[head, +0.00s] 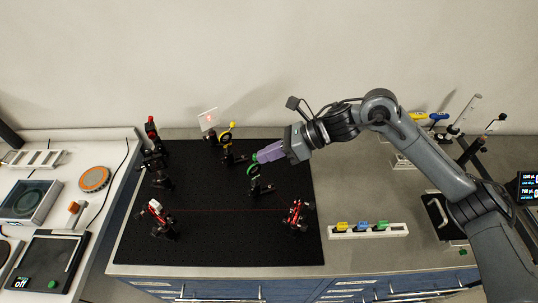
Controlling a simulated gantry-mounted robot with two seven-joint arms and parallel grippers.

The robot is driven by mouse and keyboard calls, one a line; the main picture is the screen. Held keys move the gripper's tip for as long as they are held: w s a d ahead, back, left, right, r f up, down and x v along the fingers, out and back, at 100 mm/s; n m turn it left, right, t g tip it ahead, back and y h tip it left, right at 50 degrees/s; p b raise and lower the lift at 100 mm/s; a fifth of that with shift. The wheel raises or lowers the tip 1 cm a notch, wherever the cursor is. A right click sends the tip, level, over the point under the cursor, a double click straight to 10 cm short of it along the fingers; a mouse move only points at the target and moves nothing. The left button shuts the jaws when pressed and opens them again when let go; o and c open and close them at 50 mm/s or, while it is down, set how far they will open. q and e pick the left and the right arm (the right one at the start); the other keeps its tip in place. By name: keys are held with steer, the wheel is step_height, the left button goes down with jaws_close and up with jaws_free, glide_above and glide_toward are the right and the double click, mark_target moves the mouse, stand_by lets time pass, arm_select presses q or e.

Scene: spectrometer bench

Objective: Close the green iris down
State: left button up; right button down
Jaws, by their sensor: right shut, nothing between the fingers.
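The green iris (253,170) is a small green ring on a black mount, standing on the black breadboard right of its middle. My right gripper (257,157) comes in from the right, with its purple fingers shut and empty. Its fingertips are at the upper edge of the green ring, in front of or touching it; I cannot tell which. The iris opening and its lever are too small to make out. My left gripper is not in view.
Red-topped mounts stand at left (151,129), front left (160,214) and front right (297,214) on the breadboard (220,245). The breadboard's front middle is clear, crossed by a faint red beam.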

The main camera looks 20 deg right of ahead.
steer(key=a+b, duration=0.2)
steer(key=s+a+b, duration=0.1)
steer(key=a, duration=0.1)
steer(key=shift+r, duration=0.25)
stand_by(0.8)
stand_by(0.7)
steer(key=shift+r+p, duration=0.5)
steer(key=shift+r, duration=0.3)
